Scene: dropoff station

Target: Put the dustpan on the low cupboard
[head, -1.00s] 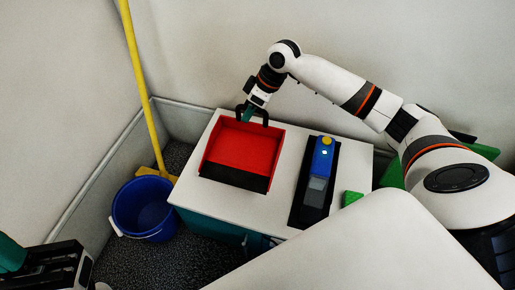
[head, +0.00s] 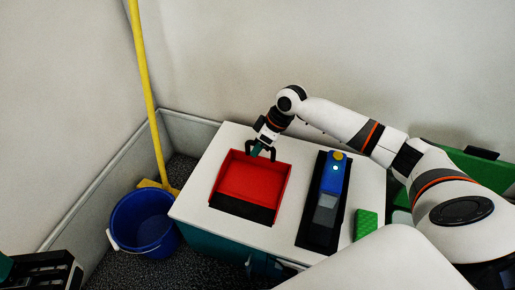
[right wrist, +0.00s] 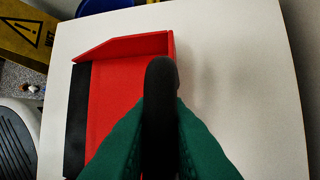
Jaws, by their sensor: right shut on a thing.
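The red dustpan (head: 253,180) with a black front lip is on or just over the white top of the low cupboard (head: 205,187); I cannot tell whether it touches. My right gripper (head: 262,150) is shut on the dustpan's black handle at its far edge. In the right wrist view the green fingers (right wrist: 160,130) close on the black handle, with the red pan (right wrist: 115,85) behind it and the white top (right wrist: 240,75) below. My left gripper (head: 45,272) shows partly at the lower left, away from the cupboard; its fingertips are not clear.
A blue and grey device on a black tray (head: 322,205) lies right of the dustpan. A green block (head: 366,223) sits at the right edge. A blue bucket (head: 143,220) and a yellow-handled broom (head: 150,95) stand on the floor left of the cupboard.

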